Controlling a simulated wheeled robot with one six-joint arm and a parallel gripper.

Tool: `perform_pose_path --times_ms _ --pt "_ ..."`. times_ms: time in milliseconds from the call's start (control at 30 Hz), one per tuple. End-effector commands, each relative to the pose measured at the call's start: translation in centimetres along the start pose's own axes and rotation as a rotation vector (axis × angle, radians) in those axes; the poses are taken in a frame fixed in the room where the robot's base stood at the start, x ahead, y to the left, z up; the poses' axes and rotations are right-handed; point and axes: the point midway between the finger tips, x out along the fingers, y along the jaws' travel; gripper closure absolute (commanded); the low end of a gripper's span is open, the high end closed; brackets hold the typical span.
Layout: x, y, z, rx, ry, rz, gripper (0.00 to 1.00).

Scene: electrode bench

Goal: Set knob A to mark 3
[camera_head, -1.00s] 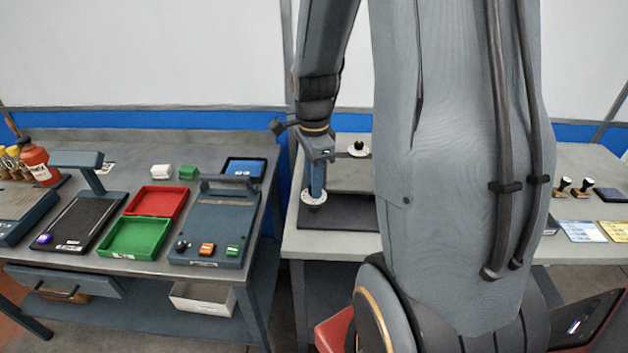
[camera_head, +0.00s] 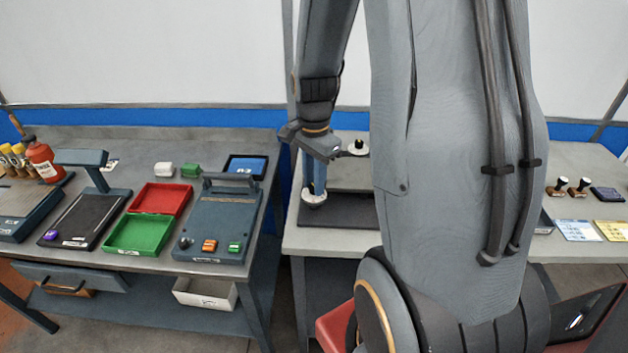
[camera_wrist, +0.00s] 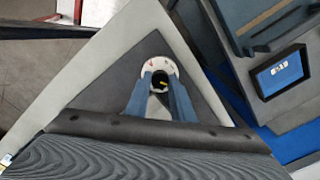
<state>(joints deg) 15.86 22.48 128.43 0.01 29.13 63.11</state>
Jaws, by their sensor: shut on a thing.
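A round white dial (camera_head: 306,194) with a dark knob stands on the black mat of the middle bench. In the wrist view the white dial (camera_wrist: 157,66) shows red marks around its rim, too small to read. Its black knob (camera_wrist: 158,80) carries a yellow pointer line. My gripper (camera_head: 314,190) points down over this dial. In the wrist view my gripper (camera_wrist: 160,88) has its two blue fingers on either side of the knob, shut on it. The letter of this knob and the exact mark at the pointer cannot be read.
A second white dial with a black knob (camera_head: 357,148) sits behind, near my arm. The left bench holds a red tray (camera_head: 160,198), a green tray (camera_head: 140,235) and a blue-grey panel box (camera_head: 215,220). Stamps (camera_head: 560,187) and cards lie on the right.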

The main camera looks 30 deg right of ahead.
Motion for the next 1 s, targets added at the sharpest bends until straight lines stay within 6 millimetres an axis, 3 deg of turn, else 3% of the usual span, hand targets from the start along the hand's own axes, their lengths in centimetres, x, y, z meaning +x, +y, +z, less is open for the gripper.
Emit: perform_pose_path --times_ms 133,167,267,667,1000 --pt "-0.1 -0.1 0.0 0.001 0.001 -0.002 1.0" --pt "-0.1 -0.1 0.0 0.001 0.001 -0.002 0.77" --pt "-0.1 -0.1 0.0 0.001 0.001 -0.002 0.6" --pt "-0.5 -0.1 -0.1 0.001 0.001 -0.002 0.6" --pt "-5.1 -0.1 -0.1 0.001 0.003 -0.005 0.6"
